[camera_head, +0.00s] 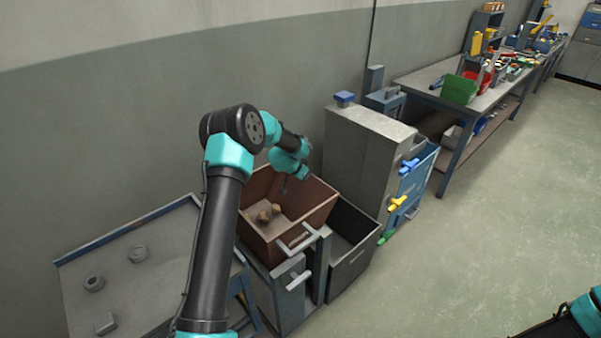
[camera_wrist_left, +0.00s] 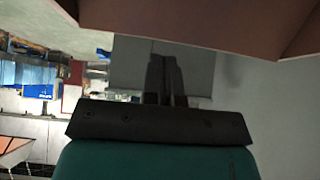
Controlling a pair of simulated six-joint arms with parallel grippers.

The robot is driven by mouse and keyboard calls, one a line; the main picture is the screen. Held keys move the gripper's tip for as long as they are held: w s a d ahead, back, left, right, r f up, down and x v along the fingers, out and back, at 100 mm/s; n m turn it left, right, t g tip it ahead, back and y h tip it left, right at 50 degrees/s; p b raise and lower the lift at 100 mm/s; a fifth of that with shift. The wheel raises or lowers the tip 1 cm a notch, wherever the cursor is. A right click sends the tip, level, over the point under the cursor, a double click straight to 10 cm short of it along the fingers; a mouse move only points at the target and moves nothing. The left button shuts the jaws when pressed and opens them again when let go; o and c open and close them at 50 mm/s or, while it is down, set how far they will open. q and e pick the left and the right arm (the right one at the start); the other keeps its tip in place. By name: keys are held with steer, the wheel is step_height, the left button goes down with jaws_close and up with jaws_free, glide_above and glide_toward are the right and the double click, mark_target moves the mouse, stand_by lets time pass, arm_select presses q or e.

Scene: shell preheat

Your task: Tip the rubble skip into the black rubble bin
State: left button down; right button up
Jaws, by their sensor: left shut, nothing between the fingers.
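The rubble skip (camera_head: 318,207) is a brown open box with a pale handle (camera_head: 297,240) on its front. It sits level on a grey stand, with a few tan rubble lumps (camera_head: 268,213) inside. The black rubble bin (camera_head: 353,262) is an open dark box just right of the skip and lower. My right gripper is out of the picture.
A grey cabinet (camera_head: 352,150) with blue and yellow handles stands right behind the bin. A second pale handle (camera_head: 299,279) sits below the skip. A grey table (camera_head: 170,270) with small metal parts is at left. The floor (camera_head: 480,230) at right is clear.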

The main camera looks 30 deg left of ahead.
mark_target(317, 180)
arm_select(q)
steer(key=x, duration=0.4)
steer(key=w+x, duration=0.1)
steer(key=x, duration=0.2)
steer(key=shift+d+r, duration=0.1)
steer(key=shift+r, duration=0.2)
stand_by(0.3)
